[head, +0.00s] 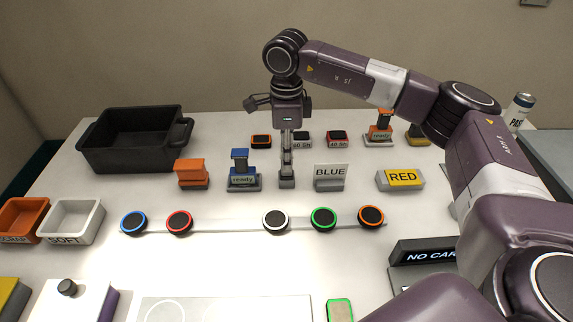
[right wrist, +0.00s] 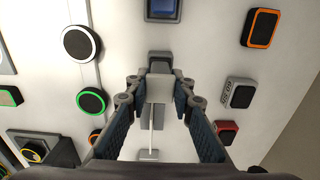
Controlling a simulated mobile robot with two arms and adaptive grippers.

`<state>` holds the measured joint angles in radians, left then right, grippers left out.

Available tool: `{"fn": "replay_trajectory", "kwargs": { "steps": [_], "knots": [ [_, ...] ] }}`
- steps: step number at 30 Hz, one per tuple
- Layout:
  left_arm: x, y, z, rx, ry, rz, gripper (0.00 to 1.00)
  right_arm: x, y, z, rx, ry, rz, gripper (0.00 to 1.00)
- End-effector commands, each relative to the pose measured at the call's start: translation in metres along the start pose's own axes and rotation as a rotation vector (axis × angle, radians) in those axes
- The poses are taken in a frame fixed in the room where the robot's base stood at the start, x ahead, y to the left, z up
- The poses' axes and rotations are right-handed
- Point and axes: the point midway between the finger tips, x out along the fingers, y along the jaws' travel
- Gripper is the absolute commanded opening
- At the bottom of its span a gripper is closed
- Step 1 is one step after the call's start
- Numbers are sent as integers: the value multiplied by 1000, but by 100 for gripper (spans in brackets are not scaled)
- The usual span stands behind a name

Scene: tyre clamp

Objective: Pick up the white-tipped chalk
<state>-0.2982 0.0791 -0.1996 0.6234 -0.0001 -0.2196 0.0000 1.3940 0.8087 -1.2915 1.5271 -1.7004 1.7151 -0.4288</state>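My right gripper (head: 287,165) points straight down over a small grey stand (head: 287,181) in the middle of the table. In the right wrist view its two dark-padded fingers (right wrist: 160,84) stand on either side of a pale, squarish piece. That piece may be the tip of the white-tipped chalk (right wrist: 160,88), seen end-on from above. Little or no gap shows between piece and fingertips, so I cannot tell whether they grip it. In the head view the fingers are edge-on and hide the chalk. My left gripper is not in view.
A blue piece on a "ready" stand (head: 242,172) is close left of the right gripper; the BLUE sign (head: 331,176) is close right. A strip of ringed pucks, including a white-ringed one (head: 276,219), lies in front. A black bin (head: 137,140) stands back left.

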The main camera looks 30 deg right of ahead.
Motion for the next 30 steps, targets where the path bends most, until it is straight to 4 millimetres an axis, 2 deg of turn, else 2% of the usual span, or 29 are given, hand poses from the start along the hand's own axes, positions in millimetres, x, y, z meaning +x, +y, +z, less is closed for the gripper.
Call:
{"fn": "replay_trajectory", "kwargs": {
  "steps": [1, 3, 4, 12, 17, 23, 30],
  "knots": [
    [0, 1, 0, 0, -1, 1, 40, 0, 0, 0, 0, 0, 0, 8],
    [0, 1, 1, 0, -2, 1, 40, 0, 0, 0, 0, 0, 0, 0],
    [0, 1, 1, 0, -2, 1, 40, 0, 0, 0, 0, 0, 0, 0],
    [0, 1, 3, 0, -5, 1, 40, -2, 0, 0, 0, -1, -1, 0],
    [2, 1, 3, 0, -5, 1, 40, -10, -1, 1, 0, -1, -2, 0],
    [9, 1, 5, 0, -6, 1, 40, -44, -1, 1, 0, -4, -5, 0],
    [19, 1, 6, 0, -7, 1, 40, -117, -1, 2, 0, -5, -6, 0]
  ]
}}
